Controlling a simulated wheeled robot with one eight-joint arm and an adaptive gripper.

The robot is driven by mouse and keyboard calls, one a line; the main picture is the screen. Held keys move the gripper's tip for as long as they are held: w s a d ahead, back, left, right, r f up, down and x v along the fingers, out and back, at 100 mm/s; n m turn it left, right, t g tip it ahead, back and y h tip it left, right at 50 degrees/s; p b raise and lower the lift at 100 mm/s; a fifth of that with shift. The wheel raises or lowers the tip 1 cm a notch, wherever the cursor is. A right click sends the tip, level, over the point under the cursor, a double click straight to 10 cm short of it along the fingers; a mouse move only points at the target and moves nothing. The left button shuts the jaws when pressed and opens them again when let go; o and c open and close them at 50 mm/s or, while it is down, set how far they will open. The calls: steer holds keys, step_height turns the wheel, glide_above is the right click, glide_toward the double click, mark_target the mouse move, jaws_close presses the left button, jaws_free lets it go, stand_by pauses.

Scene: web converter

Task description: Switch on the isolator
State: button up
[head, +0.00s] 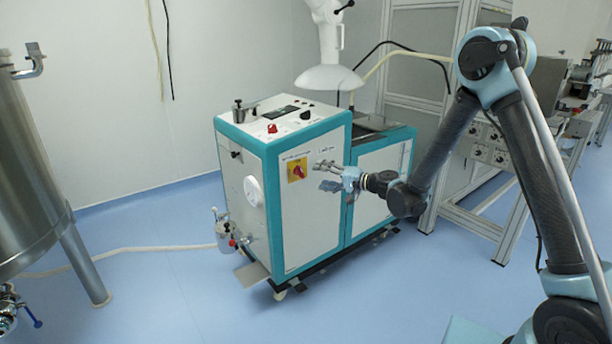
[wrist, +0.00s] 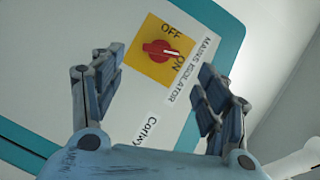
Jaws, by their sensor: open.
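The isolator (head: 297,170) is a red rotary knob on a yellow square plate on the white front panel of a teal-edged machine. In the wrist view the red knob (wrist: 158,51) sits beyond and between my fingertips, towards the top. OFF and ON are printed on the plate, with a "MAINS ISOLATOR" label (wrist: 190,69) beside it. A white mark on the knob's right end lies between the two words, seemingly nearer ON; its exact setting is unclear. My gripper (head: 326,176) is open and empty, right of the knob in the head view, apparently not touching it.
The machine (head: 310,220) stands on castors, with a red knob (head: 272,128) and a black knob (head: 306,115) on top. A steel tank (head: 30,150) stands at left and a metal frame (head: 430,130) at right. A white hose crosses the floor; floor in front is clear.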

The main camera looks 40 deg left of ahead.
mark_target(300, 172)
steer(key=a+f, duration=0.1)
steer(key=a, duration=0.7)
steer(key=shift+s+a, duration=0.2)
steer(key=shift+s, duration=0.05)
steer(key=c, duration=1.1)
